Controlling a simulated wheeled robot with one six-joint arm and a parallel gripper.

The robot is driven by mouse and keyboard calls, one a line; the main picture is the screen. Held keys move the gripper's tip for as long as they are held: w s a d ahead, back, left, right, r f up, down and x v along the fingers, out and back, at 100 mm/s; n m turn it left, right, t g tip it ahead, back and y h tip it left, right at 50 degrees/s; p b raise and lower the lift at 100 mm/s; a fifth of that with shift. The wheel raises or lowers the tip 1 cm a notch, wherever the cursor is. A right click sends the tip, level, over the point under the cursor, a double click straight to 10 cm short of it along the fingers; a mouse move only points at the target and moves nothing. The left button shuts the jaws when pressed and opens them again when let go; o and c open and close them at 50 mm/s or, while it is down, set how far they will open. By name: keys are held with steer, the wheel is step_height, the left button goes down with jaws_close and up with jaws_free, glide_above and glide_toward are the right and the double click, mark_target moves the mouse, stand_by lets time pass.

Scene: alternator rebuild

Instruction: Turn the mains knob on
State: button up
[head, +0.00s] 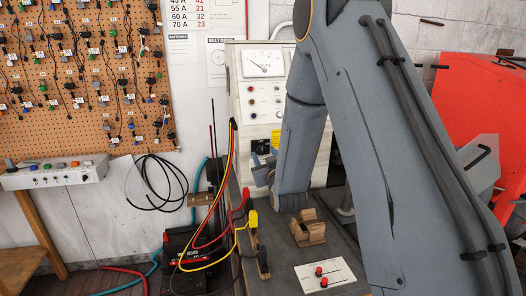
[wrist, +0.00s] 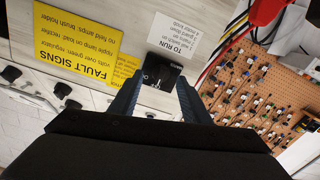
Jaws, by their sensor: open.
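The mains knob (wrist: 160,72) is a black block with small white marks on the panel, seen near the middle of the wrist view. My gripper (wrist: 160,84) is open, with one blue-grey finger on each side of the knob. Whether the fingers touch it I cannot tell. In the head view my gripper (head: 262,176) is at the lower front of the pale test bench panel (head: 243,120). The knob's on or off position cannot be read clearly.
A yellow fault signs label (wrist: 85,58) and a white instruction label (wrist: 176,34) are beside the knob. In the head view, a wooden block (head: 308,232), a white card (head: 325,275) and clipped red and yellow leads (head: 251,219) are on the bench.

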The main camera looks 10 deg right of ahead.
steer(key=shift+w, duration=0.95)
steer(key=shift+c, duration=0.4)
steer(key=c, duration=1)
steer(key=shift+o, duration=0.2)
steer(key=shift+f+m, duration=0.1)
steer(key=shift+m, duration=0.2)
steer(key=m+b, duration=0.3)
steer(key=m, duration=0.2)
steer(key=shift+b, duration=0.4)
steer(key=m+b, duration=0.3)
steer(key=m, duration=0.3)
steer(key=shift+m, duration=0.3)
